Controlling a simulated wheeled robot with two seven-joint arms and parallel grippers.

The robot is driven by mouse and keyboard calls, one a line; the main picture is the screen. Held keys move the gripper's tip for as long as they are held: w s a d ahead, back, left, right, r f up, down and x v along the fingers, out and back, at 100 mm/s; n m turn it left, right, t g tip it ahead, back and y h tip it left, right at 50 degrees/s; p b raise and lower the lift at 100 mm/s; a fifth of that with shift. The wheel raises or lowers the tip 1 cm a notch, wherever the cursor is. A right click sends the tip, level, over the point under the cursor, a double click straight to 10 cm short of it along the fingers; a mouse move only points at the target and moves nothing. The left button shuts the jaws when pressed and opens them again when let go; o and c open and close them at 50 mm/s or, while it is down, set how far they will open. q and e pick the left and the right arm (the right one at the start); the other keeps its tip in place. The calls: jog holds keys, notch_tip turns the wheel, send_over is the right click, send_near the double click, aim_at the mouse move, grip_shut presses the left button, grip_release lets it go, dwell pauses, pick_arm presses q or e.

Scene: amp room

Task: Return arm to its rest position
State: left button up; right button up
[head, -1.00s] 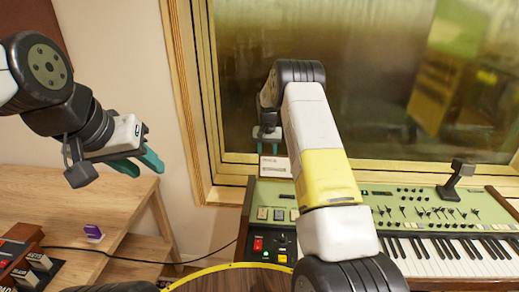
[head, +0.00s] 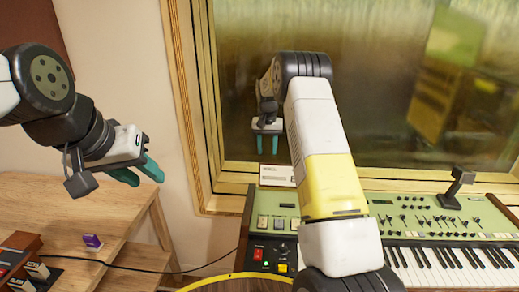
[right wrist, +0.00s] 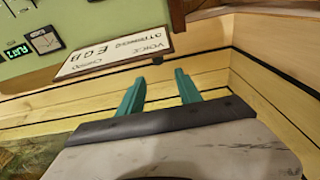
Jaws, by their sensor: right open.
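My left gripper (head: 139,172) hangs at the left in the head view, in the air above the wooden shelf unit. Its two teal fingers are parted and nothing shows between them. My right arm reaches up the middle of the head view, bent at a dark joint. My right gripper (head: 267,145) hangs beyond it, in front of the window and above the back of the synthesizer. In the right wrist view its teal fingers (right wrist: 161,90) stand apart with nothing between them, near a white label card (right wrist: 115,52).
A green synthesizer (head: 410,208) with a keyboard spans the lower right. A black stalk (head: 455,187) rises from its panel. A window frame (head: 215,195) stands behind. The wooden shelf (head: 55,210) at left holds a small purple item (head: 92,241). A cable runs across to the synthesizer.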

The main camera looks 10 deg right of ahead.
jog(key=s+a+r+n+t+y, duration=0.1)
jog(key=s+r+t+y, duration=0.1)
jog(key=s+r, duration=1.75)
jog(key=s+a+r+n+t, duration=0.1)
jog(key=s, duration=1.1)
jog(key=s+a+n+t, duration=0.1)
jog(key=s+a, duration=0.1)
jog(key=s, duration=0.9)
jog(key=shift+s+r+n+t+y, duration=0.3)
jog(key=shift+s+r+t, duration=0.1)
jog(key=shift+c, duration=0.5)
jog(key=shift+d, duration=0.15)
